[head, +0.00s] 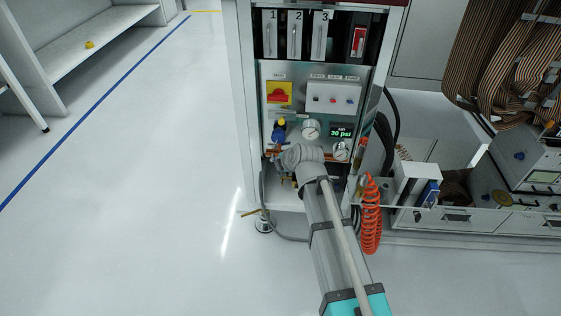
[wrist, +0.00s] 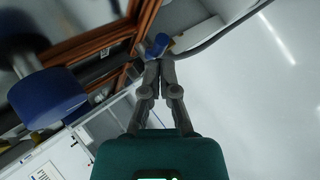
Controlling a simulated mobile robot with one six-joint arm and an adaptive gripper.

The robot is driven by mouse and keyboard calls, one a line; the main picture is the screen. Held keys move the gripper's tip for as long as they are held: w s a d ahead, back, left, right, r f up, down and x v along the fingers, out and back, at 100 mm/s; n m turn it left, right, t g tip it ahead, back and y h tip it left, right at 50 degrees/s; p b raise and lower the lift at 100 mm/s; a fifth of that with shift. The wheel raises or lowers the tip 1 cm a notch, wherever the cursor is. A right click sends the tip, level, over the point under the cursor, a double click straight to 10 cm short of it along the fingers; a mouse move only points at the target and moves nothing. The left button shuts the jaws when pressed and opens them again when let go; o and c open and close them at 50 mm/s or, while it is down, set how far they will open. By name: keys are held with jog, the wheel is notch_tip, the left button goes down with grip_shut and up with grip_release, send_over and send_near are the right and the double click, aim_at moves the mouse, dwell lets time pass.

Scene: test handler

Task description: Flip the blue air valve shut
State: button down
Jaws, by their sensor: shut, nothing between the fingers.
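My gripper (wrist: 161,62) is shut, its two fingers together with nothing between them. A small blue part (wrist: 158,43), which looks like the handle of the air valve, shows just beyond the fingertips in the wrist view. It lies at or very near the tips; I cannot tell whether they touch. Beside it are copper-coloured pipes (wrist: 90,43). In the head view my wrist covers this spot low on the cabinet front, so the valve handle and fingertips are hidden there.
A large blue knob (wrist: 48,97) is close on the left in the wrist view. The cabinet (head: 245,90) carries a red-and-yellow switch (head: 279,93), gauges (head: 310,129) and a display reading 30 psi (head: 342,130). An orange coiled hose (head: 371,215) hangs at right. Floor at left is clear.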

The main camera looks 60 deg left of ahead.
jog(key=shift+d+r, duration=0.1)
jog(key=s+p+v, duration=0.2)
jog(key=p+v, duration=0.6)
jog(key=v, duration=0.4)
jog(key=shift+d+p, duration=0.3)
jog(key=shift+d, duration=0.15)
dwell(0.8)
